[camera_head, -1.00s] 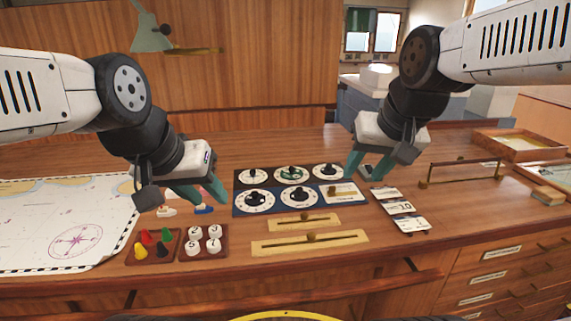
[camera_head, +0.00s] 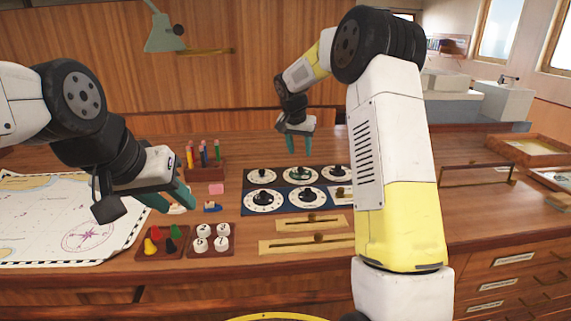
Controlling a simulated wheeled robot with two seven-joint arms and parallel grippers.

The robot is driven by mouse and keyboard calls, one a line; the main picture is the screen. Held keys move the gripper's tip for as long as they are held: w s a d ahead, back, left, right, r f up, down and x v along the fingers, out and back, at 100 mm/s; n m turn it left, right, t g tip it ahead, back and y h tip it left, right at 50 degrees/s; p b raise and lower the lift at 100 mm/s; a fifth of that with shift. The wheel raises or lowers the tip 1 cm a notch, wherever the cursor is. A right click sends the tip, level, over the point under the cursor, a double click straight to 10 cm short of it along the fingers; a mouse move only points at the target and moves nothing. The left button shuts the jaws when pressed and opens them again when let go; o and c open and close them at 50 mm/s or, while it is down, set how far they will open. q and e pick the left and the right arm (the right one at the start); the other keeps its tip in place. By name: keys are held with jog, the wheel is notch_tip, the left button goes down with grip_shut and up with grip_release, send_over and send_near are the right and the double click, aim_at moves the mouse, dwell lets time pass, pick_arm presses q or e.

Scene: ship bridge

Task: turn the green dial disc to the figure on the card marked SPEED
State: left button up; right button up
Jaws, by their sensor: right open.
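The green dial disc (camera_head: 299,174) is the middle dial of the back row on the dark panel on the desk, with a black knob on it. Its figures are too small to read. My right gripper (camera_head: 300,150) is open and empty, pointing down above and behind this dial, apart from it. My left gripper (camera_head: 170,202) looks open and empty, over the desk by the chart's right edge. The cards are hidden behind my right arm, so the one marked SPEED cannot be seen.
White dials flank the green one; larger ones stand on the blue panel (camera_head: 283,209) in front. Brass sliders (camera_head: 310,223), a peg tray (camera_head: 162,243), a tray of white buttons (camera_head: 211,240) and a pen holder (camera_head: 206,170) stand nearby. A chart (camera_head: 60,220) covers the left.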

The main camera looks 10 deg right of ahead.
aim_at(301, 168)
jog(key=x, duration=0.8)
jog(key=shift+w+a+f, duration=0.25)
jog(key=shift+w, duration=0.1)
jog(key=shift+c, duration=0.2)
grip_shut()
